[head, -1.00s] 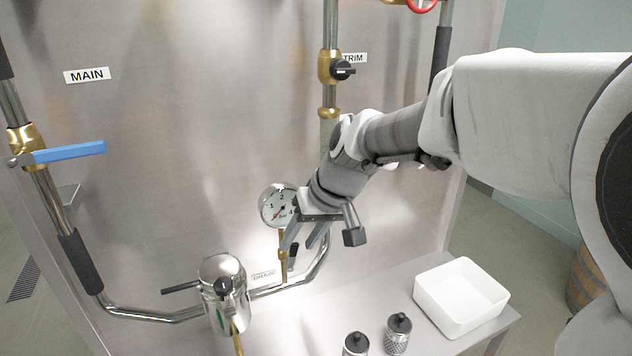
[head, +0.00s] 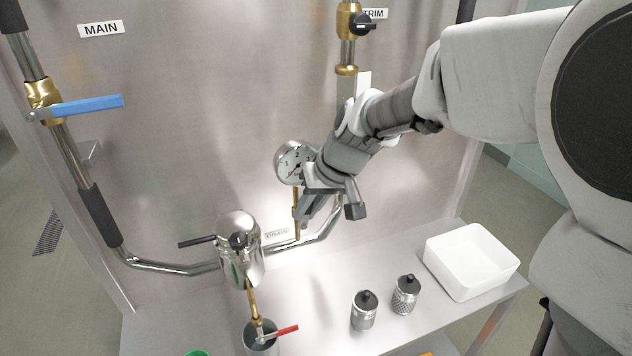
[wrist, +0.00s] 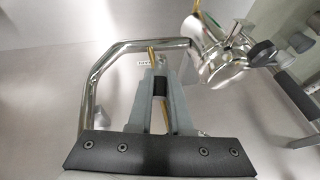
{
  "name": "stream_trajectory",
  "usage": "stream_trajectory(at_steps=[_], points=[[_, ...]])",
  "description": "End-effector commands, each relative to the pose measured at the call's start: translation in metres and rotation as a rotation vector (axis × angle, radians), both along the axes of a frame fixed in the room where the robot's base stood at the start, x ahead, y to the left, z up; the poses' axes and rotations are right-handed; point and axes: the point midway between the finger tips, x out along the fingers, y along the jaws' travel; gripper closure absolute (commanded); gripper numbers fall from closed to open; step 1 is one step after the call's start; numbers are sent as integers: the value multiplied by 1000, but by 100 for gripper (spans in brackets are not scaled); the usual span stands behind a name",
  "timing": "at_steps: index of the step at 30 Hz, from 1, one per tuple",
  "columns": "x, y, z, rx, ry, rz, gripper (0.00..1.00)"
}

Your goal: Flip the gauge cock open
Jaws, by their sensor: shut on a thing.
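The round pressure gauge (head: 292,163) with a white dial stands on a thin brass stem (head: 295,203) in front of the steel panel, left of my wrist. My gripper (head: 303,224) is just below and right of the gauge, beside the stem. In the wrist view my gripper (wrist: 160,72) is shut on the black gauge cock handle (wrist: 160,86), which sits between the two grey fingers. A brass piece of the stem (wrist: 152,54) shows past the fingertips. In the head view my fingers hide the handle, and I cannot tell its exact angle.
A steel vessel (head: 239,255) with a black side handle stands left of my gripper. Below it, a red-handled tap (head: 278,332) hangs over a pot. A blue lever (head: 85,106) is at far left. Two knurled canisters (head: 364,310) and a white tray (head: 470,262) stand on the bench at right.

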Motion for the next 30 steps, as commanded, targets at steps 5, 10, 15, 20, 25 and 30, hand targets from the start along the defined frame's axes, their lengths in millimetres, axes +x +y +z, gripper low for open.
stream_trajectory(at_steps=[5,10,15,20,25,30], points=[[0,0,0,0,0,0,100],[-2,1,2,-33,-10,3,100],[-3,4,4,-111,-44,3,100],[-5,6,2,-178,-76,4,100],[-5,7,2,-226,-101,1,100],[-5,8,1,-242,-114,-1,100]])
